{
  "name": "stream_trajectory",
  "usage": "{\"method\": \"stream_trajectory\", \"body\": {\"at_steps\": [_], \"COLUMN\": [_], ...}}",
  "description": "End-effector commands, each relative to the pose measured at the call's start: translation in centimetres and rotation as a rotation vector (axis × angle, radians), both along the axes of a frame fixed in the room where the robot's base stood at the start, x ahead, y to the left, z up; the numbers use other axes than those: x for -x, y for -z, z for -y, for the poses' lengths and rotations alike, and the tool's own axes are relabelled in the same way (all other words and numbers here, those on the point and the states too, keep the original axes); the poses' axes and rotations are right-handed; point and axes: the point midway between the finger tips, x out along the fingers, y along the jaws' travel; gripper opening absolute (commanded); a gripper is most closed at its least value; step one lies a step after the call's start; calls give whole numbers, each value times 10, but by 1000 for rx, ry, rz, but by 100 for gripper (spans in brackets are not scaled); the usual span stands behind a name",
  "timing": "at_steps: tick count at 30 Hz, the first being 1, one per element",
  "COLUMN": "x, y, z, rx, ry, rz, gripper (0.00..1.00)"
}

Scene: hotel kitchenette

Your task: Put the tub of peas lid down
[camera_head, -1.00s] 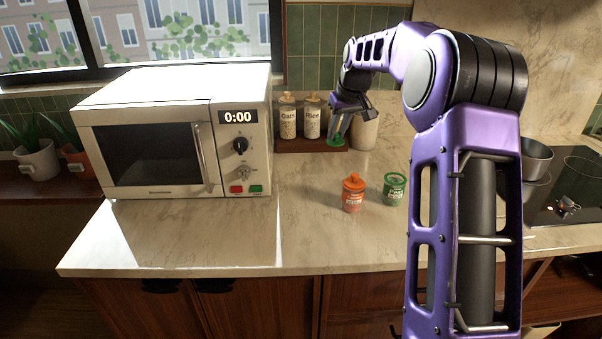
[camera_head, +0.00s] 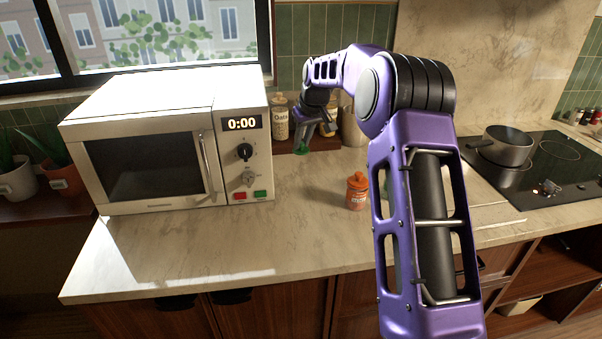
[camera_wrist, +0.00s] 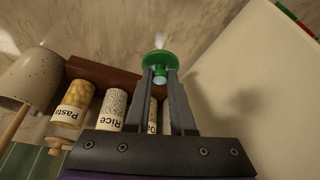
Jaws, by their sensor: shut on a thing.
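My gripper (camera_head: 302,146) is shut on the green lid (camera_head: 301,151), beside the microwave's right side and in front of the jars. In the wrist view the lid (camera_wrist: 162,60) sits at the fingertips, gripped by its small knob. I cannot tell whether it touches the counter. The green tub of peas (camera_head: 385,184) is mostly hidden behind my arm; only a sliver shows, on the counter right of an orange-lidded tub (camera_head: 357,192).
The microwave (camera_head: 165,145) stands close left of my gripper. Jars of oats (camera_head: 280,120), rice (camera_wrist: 113,108) and pasta (camera_wrist: 75,104) stand on a brown tray (camera_wrist: 98,72). A speckled crock (camera_wrist: 30,78) is beside them. The front counter (camera_head: 240,240) is clear.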

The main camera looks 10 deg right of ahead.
Motion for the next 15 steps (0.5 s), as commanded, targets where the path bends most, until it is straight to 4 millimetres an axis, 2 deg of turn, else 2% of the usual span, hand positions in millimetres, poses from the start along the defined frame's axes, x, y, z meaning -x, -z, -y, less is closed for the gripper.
{"method": "stream_trajectory", "body": {"at_steps": [1, 3, 8, 15], "x": [1, 1, 0, 1], "y": [12, 24, 39, 77], "z": [0, 0, 0, 0], "rx": [-1, -1, 0, 0], "ry": [0, 0, 0, 1], "rz": [-5, -4, -2, -4], "gripper": [0, 0, 0, 0]}}
